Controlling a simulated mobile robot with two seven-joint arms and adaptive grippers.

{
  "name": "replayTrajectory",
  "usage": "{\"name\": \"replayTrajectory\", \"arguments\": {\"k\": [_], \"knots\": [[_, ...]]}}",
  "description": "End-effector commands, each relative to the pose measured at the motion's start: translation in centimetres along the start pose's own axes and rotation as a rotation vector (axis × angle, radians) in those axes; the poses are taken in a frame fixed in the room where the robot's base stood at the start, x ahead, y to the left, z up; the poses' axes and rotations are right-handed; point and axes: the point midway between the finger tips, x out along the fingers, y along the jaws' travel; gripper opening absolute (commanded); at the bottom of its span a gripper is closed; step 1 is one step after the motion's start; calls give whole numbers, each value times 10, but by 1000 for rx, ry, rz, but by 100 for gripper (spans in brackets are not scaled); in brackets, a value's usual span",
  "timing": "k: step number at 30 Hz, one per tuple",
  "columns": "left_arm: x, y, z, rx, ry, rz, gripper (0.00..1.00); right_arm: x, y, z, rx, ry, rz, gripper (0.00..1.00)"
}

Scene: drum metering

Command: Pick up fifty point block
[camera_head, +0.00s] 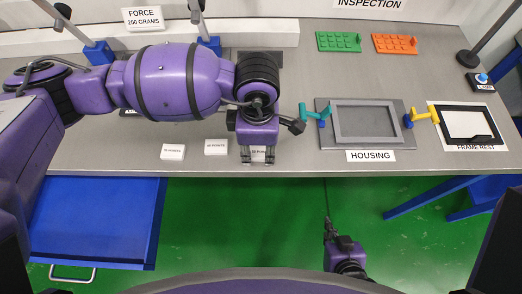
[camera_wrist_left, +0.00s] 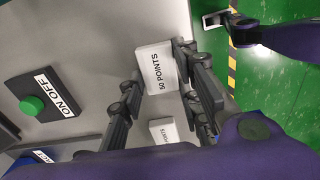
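The fifty point block, a white block marked 50 POINTS (camera_wrist_left: 155,70), lies between the two fingers of my left gripper (camera_wrist_left: 158,82) in the left wrist view. The fingertips are at its two sides, very close to or touching it; I cannot tell which. In the head view my left gripper (camera_head: 257,161) points down at the table's front edge, and its fingers partly hide the block (camera_head: 258,153). My right gripper (camera_head: 328,229) is over the green floor in front of the table, holding nothing that I can see; its finger opening is unclear.
Two other white blocks stand to the left, one nearer (camera_head: 216,147) and one farther (camera_head: 172,152). A grey housing (camera_head: 366,139) with turquoise and yellow clamps lies to the right. A blue drawer (camera_head: 95,220) stands open below the table at left.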

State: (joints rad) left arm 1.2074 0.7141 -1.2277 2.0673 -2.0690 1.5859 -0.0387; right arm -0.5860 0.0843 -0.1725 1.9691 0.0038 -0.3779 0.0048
Motion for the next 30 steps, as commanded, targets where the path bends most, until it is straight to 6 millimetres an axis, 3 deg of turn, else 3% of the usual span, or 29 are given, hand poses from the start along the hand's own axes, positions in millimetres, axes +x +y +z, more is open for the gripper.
{"name": "replayTrajectory", "arguments": {"k": [3,13,20,28,30], "knots": [[0,0,0,0,0,0,11,0,1,0,0,-1,2,0],[-4,0,0,-1,-1,1,11,-1,2,1,0,-2,4,0],[-32,1,0,0,-1,4,11,-1,2,0,1,0,3,0],[-93,-48,-16,5,-2,6,11,-2,0,-4,2,3,0,0],[-100,-68,-23,6,-1,0,11,-2,-1,0,2,-2,-2,0]]}}
